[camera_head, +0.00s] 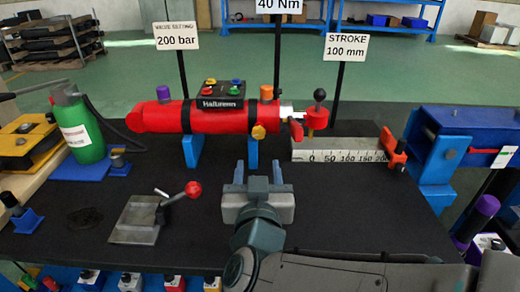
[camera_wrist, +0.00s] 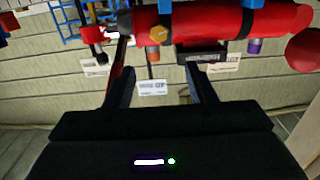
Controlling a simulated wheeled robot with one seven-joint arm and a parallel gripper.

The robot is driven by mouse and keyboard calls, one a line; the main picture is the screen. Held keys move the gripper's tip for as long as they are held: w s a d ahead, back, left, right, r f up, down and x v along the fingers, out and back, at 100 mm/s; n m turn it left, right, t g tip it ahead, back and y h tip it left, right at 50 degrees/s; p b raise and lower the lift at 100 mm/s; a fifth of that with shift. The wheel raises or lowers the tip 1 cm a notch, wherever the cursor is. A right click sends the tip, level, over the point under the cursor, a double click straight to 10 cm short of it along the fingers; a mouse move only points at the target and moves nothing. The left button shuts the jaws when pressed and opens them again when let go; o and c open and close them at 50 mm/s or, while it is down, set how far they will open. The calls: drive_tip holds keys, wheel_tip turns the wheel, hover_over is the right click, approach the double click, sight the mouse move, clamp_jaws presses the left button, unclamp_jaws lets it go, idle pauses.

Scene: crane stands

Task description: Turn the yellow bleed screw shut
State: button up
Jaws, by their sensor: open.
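The yellow bleed screw (camera_head: 258,131) sits on the underside of the red cylinder (camera_head: 225,115), near its right end. It also shows in the wrist view as an orange-yellow knob (camera_wrist: 157,35) at the top, just left of centre. My gripper (camera_head: 258,172) is below the screw in the head view, apart from it. In the wrist view my gripper (camera_wrist: 163,80) has its two dark fingers spread wide, with nothing between them. The screw appears beyond the fingertips, roughly in line with the gap. How far the screw is turned cannot be told.
Blue supports (camera_head: 193,150) hold the cylinder above the black bench top (camera_head: 330,215). A red-knobbed lever (camera_head: 193,189) stands at front left. A ruler block (camera_head: 335,152) lies to the right, and a green bottle (camera_head: 80,130) stands at left. Sign posts rise behind.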

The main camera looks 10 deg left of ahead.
drive_tip(key=p, duration=0.7)
approach(258, 134)
drive_tip(key=x, duration=0.9)
drive_tip(key=shift+r+b, duration=0.1)
drive_tip(key=shift+b, duration=0.3)
drive_tip(key=c, duration=1)
